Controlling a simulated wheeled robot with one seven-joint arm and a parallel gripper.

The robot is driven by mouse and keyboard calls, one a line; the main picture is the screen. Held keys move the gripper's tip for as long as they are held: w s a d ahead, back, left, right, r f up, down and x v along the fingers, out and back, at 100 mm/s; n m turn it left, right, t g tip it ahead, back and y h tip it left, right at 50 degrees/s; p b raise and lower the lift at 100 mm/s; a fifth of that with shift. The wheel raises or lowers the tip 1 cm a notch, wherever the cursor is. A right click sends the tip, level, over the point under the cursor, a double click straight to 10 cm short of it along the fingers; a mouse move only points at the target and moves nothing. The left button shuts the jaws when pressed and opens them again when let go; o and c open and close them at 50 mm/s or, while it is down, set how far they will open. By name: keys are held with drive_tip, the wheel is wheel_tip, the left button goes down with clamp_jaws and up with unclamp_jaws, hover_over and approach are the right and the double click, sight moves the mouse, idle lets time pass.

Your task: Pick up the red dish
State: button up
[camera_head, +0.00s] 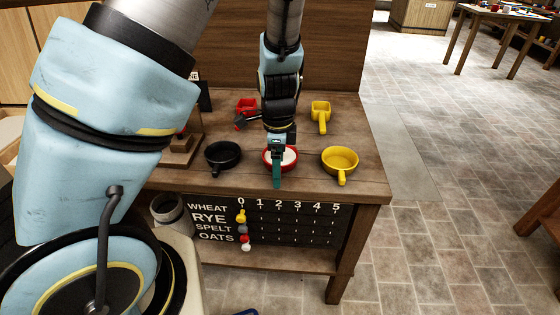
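The red dish (292,158) is a small round bowl with a red rim and a white inside or filling. It sits on the wooden table (370,165) near its front edge, between a black pan and a yellow dish. My gripper (277,182) points down over the red dish and its teal fingers cover the middle of it. One finger hides most of the other, so I cannot tell whether they are apart or touching the dish.
A black pan (222,154) is left and a yellow dish (341,158) is right. A red scoop (246,105) and a yellow scoop (320,113) lie behind. A tally board (290,222) hangs below the table's front edge.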

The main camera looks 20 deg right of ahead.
drive_tip(key=shift+c, duration=0.2)
clamp_jaws()
idle(0.6)
